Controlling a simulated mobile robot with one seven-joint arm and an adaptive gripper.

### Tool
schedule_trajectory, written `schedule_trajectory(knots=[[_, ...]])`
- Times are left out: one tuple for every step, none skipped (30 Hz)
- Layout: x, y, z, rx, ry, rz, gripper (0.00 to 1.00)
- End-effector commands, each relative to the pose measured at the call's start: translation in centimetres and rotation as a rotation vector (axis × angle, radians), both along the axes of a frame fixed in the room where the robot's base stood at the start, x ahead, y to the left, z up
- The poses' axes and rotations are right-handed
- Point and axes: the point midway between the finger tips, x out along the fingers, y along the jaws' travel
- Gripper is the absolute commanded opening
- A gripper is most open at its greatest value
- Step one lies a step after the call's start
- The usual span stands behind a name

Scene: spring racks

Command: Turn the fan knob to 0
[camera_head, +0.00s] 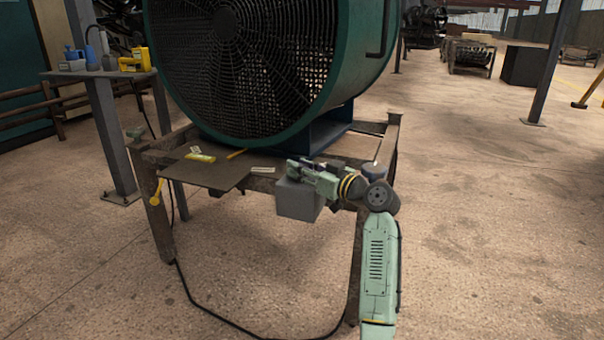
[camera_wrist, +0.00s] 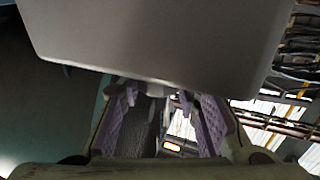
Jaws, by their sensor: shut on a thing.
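The large dark green fan (camera_head: 250,65) stands on a worn metal stand. A grey control box (camera_head: 298,200) hangs at the stand's front right. My gripper (camera_head: 297,168) is at the top of this box, reaching in from the right. In the wrist view, the box (camera_wrist: 150,45) fills the top of the picture. The purple-padded fingers of my gripper (camera_wrist: 160,100) reach up to its lower edge, apart, with their tips partly hidden there. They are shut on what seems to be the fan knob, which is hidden. Its markings and setting cannot be read.
The stand's brown board (camera_head: 205,175) holds a yellow item (camera_head: 200,157) and small labels. A black cable (camera_head: 240,330) lies on the floor. Open floor (camera_head: 490,220) is to the right.

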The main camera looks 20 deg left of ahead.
Motion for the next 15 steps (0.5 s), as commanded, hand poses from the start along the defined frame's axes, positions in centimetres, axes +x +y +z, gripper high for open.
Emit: schedule_trajectory(knots=[[0.01, 0.0, -0.12, -0.002, 0.001, 0.004, 0.02], [0.0, 0.0, -0.11, -0.002, 0.001, 0.005, 0.02], [0.0, 0.0, -0.09, -0.002, 0.001, 0.006, 0.02], [0.0, 0.01, -0.08, -0.002, 0.001, 0.006, 0.02], [0.0, 0.01, -0.08, -0.002, 0.001, 0.006, 0.02], [0.0, 0.01, -0.07, -0.002, 0.001, 0.006, 0.02], [-0.01, 0.01, -0.07, -0.002, 0.001, 0.006, 0.02], [0.01, 0.02, -0.07, -0.002, 0.001, 0.006, 0.02], [0.01, 0.02, -0.07, -0.002, 0.001, 0.005, 0.02], [0.01, 0.02, -0.07, -0.002, 0.001, 0.005, 0.02], [0.01, 0.02, -0.07, -0.002, 0.001, 0.005, 0.02], [0.01, 0.03, -0.08, -0.002, 0.001, 0.005, 0.3], [0.01, 0.03, -0.07, -0.002, 0.001, 0.005, 0.32], [0.01, 0.03, -0.07, -0.002, 0.001, 0.005, 0.34], [0.01, 0.03, -0.07, -0.002, 0.001, 0.005, 0.37]])
